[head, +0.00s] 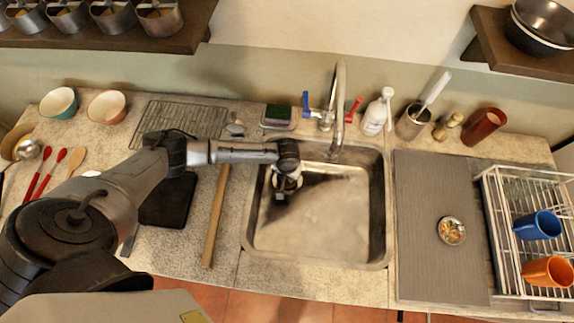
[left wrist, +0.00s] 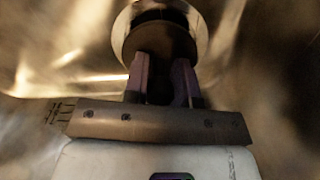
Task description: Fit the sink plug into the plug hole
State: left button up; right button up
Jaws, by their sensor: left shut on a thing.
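My left gripper (head: 284,192) reaches down into the left part of the steel sink (head: 330,225). In the left wrist view, my left gripper (left wrist: 162,82) has its two fingers close together on a dark round piece, which I take to be the sink plug (left wrist: 155,42). A shiny metal rim shows around this piece. I cannot tell whether the rim is part of the plug or the edge of the plug hole. The plug hole is not clearly seen in the head view, where the gripper and its shadow cover that part of the basin. My right gripper is not in view.
The tap (head: 340,110) rises behind the basin, to the right of my gripper. A soap bottle (head: 374,117) stands behind the sink. A wooden rod (head: 216,215) lies left of it. A ribbed drainboard (head: 420,245) with a small dish (head: 452,231) lies right.

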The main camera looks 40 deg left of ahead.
pick_arm(q)
jog(key=shift+f, duration=0.5)
dwell(0.4)
jog(key=shift+f+b, duration=0.55)
jog(key=shift+f, duration=0.15)
jog(key=o, duration=1)
notch_tip(320, 180, up, 12)
jog(key=p, duration=0.3)
jog(key=shift+r, duration=0.95)
